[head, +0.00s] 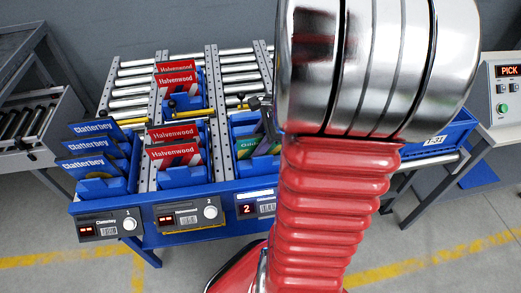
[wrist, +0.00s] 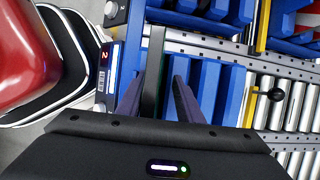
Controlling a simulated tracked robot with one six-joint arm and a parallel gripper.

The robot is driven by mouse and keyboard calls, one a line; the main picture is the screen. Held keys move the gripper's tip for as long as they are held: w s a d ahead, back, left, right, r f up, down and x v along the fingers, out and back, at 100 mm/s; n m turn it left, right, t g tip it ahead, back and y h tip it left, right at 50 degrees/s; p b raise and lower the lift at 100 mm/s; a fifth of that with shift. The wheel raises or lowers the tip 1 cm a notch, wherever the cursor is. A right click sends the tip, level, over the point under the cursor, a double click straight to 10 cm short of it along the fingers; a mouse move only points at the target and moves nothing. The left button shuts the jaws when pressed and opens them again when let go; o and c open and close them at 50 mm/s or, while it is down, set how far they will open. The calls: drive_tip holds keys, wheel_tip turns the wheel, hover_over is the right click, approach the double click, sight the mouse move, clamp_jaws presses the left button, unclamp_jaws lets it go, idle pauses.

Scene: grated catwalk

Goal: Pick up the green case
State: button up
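The green case (head: 245,148) stands in a blue bin in the third lane in the head view, partly hidden by my gripper (head: 266,128) and arm. In the wrist view the green case (wrist: 153,72) appears edge-on as a dark upright slab with a thin green side. My gripper (wrist: 159,84) has its two dark fingers apart, one on each side of the slab. A gap shows between the slab and the right finger; contact on the left is hard to tell.
Red Halvenwood cases (head: 175,144) stand in bins in the second lane, blue Clatterbey cases (head: 92,142) in the first. Roller lanes (head: 131,83) lie behind. A blue tote (head: 437,138) is at right, beside a control box (head: 504,88) reading PICK.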

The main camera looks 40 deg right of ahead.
drive_tip(key=shift+f, duration=0.1)
idle(0.3)
clamp_jaws()
